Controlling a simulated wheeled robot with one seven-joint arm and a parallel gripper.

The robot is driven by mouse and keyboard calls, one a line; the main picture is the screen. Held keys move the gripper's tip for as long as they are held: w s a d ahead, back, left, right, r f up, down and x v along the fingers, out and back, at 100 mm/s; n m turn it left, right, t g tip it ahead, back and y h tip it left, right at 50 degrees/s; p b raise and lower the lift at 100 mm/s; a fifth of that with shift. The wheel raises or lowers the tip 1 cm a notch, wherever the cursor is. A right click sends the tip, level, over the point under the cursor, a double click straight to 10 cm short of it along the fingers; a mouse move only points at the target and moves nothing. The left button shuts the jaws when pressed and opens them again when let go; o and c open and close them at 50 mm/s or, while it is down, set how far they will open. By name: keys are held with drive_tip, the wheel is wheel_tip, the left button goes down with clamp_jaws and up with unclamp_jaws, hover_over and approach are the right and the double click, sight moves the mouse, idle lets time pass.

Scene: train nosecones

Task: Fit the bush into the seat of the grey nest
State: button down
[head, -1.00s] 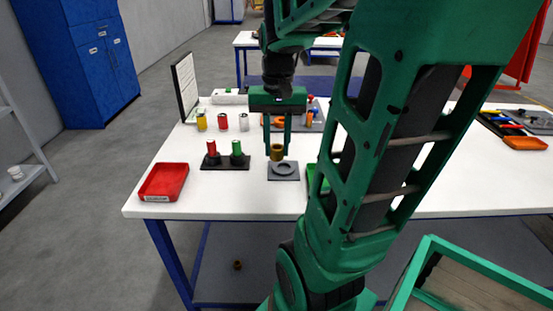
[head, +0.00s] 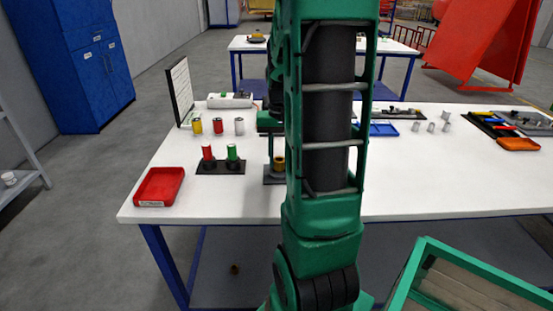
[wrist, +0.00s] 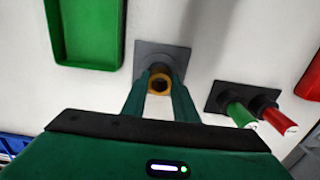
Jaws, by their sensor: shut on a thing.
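The brass-coloured bush (head: 280,163) is a short ring between the fingers of my gripper; it also shows in the wrist view (wrist: 159,84). The grey nest (head: 273,181) is a flat square plate with a raised round seat, on the white table; it also shows in the wrist view (wrist: 180,54). My gripper (wrist: 160,82) points down and is shut on the bush, right at the nest's seat. The bush and fingertips hide most of the seat. I cannot tell whether the bush is in the seat or just above it. My arm hides part of the nest in the head view.
A black stand (head: 220,168) with a red and a green cylinder is left of the nest. A red tray (head: 158,187) lies at the table's left front. A green tray (wrist: 85,35) is close to the nest. Yellow, red and grey cylinders (head: 218,127) stand behind.

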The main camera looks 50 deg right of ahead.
drive_tip(key=shift+f, duration=0.2)
drive_tip(key=shift+f, duration=0.1)
drive_tip(key=c, duration=1.4)
unclamp_jaws()
wheel_tip(320, 180, up, 11)
drive_tip(key=s+a+f+n, duration=0.1)
drive_tip(key=s+a+f, duration=0.2)
drive_tip(key=s+a, duration=0.4)
drive_tip(key=s+a+f+n, duration=0.2)
drive_tip(key=s+a, duration=0.4)
drive_tip(key=a, duration=0.3)
drive_tip(key=shift+s+a+f+n, duration=0.2)
drive_tip(key=shift+s+f+n, duration=0.1)
drive_tip(key=shift+s+f, duration=0.1)
